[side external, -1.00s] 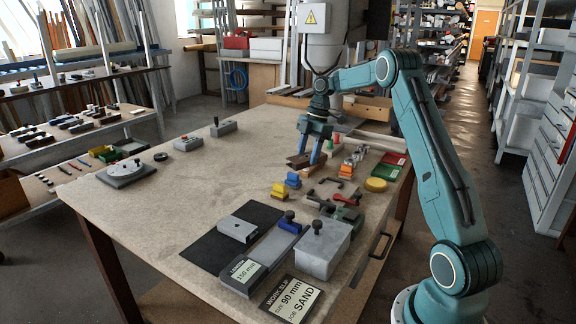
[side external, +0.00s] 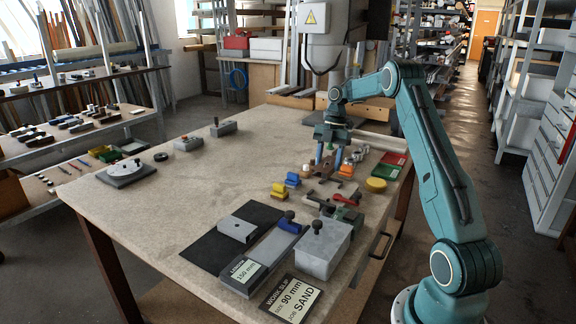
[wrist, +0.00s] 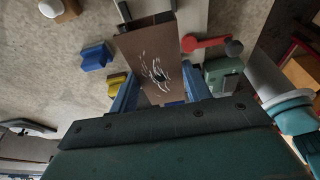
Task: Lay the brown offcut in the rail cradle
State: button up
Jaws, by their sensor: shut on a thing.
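My gripper (side external: 328,164) is shut on the brown offcut (side external: 322,171), above the cluttered right part of the bench. In the wrist view the offcut (wrist: 148,62) is a flat brown piece with white scuff marks, held between the blue fingers and reaching out beyond them. A long grey rail-like fixture (side external: 262,248) with a blue block at its far end and a 150 mm label lies at the front of the bench. I cannot tell for sure whether this is the rail cradle. The offcut is apart from it.
Yellow and blue blocks (side external: 293,180), a red-handled clamp (side external: 345,198) and a yellow disc (side external: 375,185) stand near the gripper. A grey lidded box (side external: 318,250) and a black mat (side external: 215,250) flank the grey fixture. The bench's left middle is clear.

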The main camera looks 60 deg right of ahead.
aim_at(325, 191)
jog(key=shift+f, duration=3.6)
jog(key=shift+f, duration=0.15)
jog(key=o, duration=0.7)
jog(key=shift+v, duration=3.85)
jog(key=shift+a, duration=0.1)
